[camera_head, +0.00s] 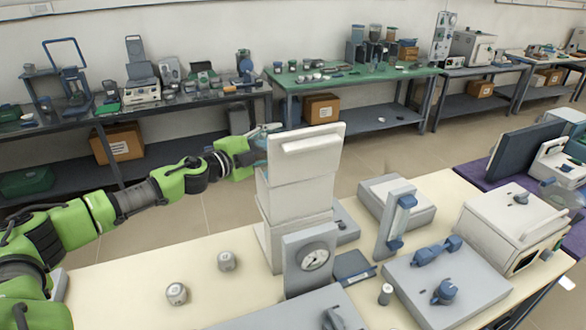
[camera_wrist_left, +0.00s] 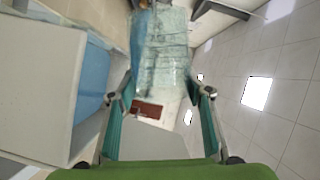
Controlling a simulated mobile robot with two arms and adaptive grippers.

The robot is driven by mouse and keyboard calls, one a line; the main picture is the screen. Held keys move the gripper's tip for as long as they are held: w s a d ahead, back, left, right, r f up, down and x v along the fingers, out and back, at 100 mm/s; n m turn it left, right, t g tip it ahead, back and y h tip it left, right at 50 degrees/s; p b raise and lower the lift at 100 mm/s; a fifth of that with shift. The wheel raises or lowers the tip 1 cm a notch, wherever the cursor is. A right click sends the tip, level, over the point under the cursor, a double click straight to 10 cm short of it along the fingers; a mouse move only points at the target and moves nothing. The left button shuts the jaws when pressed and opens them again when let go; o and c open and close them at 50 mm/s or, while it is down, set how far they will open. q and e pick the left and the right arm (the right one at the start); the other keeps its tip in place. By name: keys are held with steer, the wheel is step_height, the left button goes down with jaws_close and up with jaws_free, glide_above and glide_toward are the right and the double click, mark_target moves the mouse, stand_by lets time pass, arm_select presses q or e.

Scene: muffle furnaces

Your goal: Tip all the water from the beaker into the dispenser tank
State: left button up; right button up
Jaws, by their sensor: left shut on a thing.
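The dispenser (camera_head: 297,205) is a tall white stack on the cream bench, with a pale panel (camera_head: 306,150) at its top. My left arm reaches in from the left. My left gripper (camera_head: 264,137) is beside the upper left of the dispenser, partly hidden behind it. In the left wrist view, my left gripper (camera_wrist_left: 160,95) is shut on a clear glass beaker (camera_wrist_left: 160,55). A white box with a blue side or inside (camera_wrist_left: 45,85), probably the dispenser, is close on the left. I cannot tell the water level in the beaker. My right gripper is not in view.
Two small metal-and-white pots (camera_head: 177,293) (camera_head: 228,261) stand on the cream bench (camera_head: 130,275). A dial unit (camera_head: 312,258), a grey balance-like device (camera_head: 397,205) and a white furnace-like box (camera_head: 510,228) crowd the right side. The bench's left part is mostly clear.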

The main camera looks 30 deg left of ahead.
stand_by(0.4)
arm_select(q)
steer(key=shift+m+b, duration=0.3)
steer(key=shift+b, duration=0.15)
steer(key=shift+s+d+m+b, duration=0.1)
steer(key=shift+d+m+b, duration=0.05)
steer(key=shift+m+b, duration=0.4)
stand_by(0.8)
steer(key=shift+d+r+m+t, duration=0.1)
steer(key=shift+r+m+t, duration=0.05)
steer(key=shift+m+t, duration=0.15)
steer(key=shift+b, duration=0.4)
steer(key=shift+s+m+b, duration=0.1)
steer(key=shift+m+b, duration=0.15)
steer(key=shift+b, duration=0.1)
steer(key=shift+d, duration=0.1)
stand_by(0.6)
steer(key=shift+s+d+m+t+b, duration=0.15)
steer(key=shift+m+t+b, duration=0.15)
steer(key=shift+m+b, duration=0.5)
steer(key=shift+r, duration=0.15)
stand_by(0.4)
